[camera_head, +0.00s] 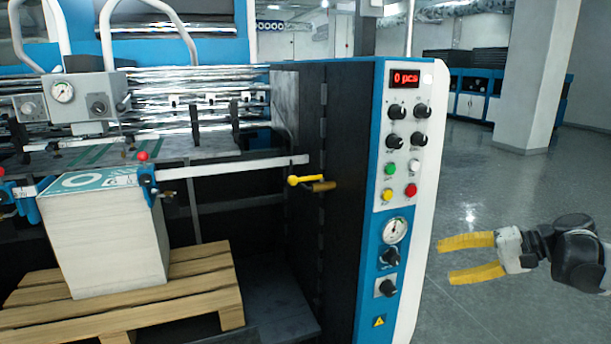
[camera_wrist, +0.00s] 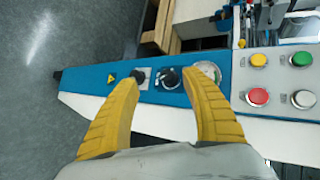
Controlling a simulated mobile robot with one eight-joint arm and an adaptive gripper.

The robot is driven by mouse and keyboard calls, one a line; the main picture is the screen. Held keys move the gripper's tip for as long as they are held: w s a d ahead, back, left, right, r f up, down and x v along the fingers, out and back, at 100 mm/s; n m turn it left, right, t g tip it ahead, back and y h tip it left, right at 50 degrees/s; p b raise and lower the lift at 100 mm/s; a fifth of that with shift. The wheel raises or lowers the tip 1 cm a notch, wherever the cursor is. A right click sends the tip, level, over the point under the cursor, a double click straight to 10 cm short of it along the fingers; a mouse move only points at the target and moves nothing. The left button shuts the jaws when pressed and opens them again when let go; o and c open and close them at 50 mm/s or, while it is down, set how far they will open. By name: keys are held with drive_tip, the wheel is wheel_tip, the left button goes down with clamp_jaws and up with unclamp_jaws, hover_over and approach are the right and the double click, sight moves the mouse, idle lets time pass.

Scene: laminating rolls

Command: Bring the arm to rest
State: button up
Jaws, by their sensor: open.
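My gripper (camera_head: 474,257) has yellow fingers and is at the right of the head view, to the right of the machine's blue and white control panel (camera_head: 368,250). Its fingers are apart with nothing between them. In the wrist view my gripper (camera_wrist: 160,100) is open, with the control panel (camera_wrist: 100,84) beyond the fingertips. A black knob (camera_wrist: 168,78) shows between the fingers. The head view shows open floor around the gripper, apart from the panel.
The panel carries a red display (camera_head: 405,79), several knobs, coloured buttons and a gauge (camera_head: 394,230). A paper stack (camera_head: 105,240) stands on a wooden pallet (camera_head: 190,290) at left. A yellow-handled lever (camera_head: 306,180) sticks out beside the panel. Grey floor (camera_head: 480,190) is clear at right.

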drive_tip(key=s+a+h, duration=0.3)
drive_tip(key=s+a, duration=0.1)
drive_tip(key=a, duration=0.4)
drive_tip(key=s+a+f+n+h, duration=0.1)
drive_tip(key=s+a+n+h, duration=0.1)
drive_tip(key=s, duration=0.4)
drive_tip(key=s+a+f+n+t+h, duration=0.1)
drive_tip(key=s+a+f+n+h, duration=0.1)
drive_tip(key=s, duration=0.5)
drive_tip(key=s+a+f+n+h, duration=0.1)
drive_tip(key=s+h, duration=0.3)
drive_tip(key=s, duration=0.3)
drive_tip(key=shift+a+f+n+t, duration=0.4)
idle(1.0)
